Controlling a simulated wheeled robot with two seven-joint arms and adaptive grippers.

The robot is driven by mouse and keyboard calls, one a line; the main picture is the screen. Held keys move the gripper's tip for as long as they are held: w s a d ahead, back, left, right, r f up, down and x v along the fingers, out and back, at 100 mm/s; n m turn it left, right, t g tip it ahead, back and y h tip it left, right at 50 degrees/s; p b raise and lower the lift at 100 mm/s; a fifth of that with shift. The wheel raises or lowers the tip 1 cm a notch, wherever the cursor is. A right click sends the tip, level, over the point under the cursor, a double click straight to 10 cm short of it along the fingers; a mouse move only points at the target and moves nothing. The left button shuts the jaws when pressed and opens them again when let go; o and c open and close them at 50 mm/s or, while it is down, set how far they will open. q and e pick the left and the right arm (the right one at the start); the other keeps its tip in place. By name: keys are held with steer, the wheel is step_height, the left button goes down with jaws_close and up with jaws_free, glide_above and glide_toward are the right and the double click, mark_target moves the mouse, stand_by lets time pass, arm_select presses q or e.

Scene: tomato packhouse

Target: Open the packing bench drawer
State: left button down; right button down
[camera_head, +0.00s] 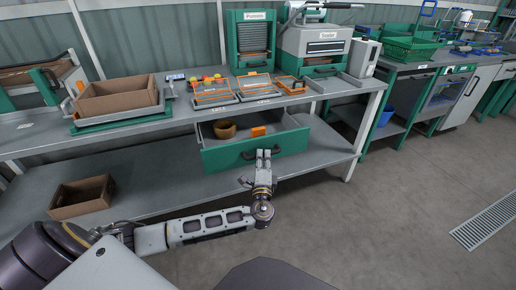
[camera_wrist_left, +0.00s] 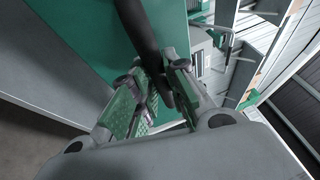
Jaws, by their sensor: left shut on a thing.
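The packing bench drawer (camera_head: 225,157) has a green front and stands pulled out from under the bench top. A round brown pot (camera_head: 224,129) and a small orange item (camera_head: 258,131) sit inside it. My left gripper (camera_head: 263,155) is at the drawer front and shut on the dark drawer handle (camera_wrist_left: 140,30). In the left wrist view the fingers (camera_wrist_left: 158,88) close around the dark handle bar, with the green front behind it. My right gripper is not in view.
The grey bench top (camera_head: 150,134) holds a cardboard box (camera_head: 117,97), orange-framed trays and machines. An open cardboard box (camera_head: 82,197) sits on the lower shelf (camera_head: 150,180). The floor (camera_head: 400,200) to the right is clear, with a drain grate (camera_head: 485,222).

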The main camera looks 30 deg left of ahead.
arm_select(q)
steer(key=shift+s+d, duration=1.2)
steer(key=shift+d, duration=0.2)
steer(key=c, duration=1.4)
jaws_free()
steer(key=shift+v, duration=6)
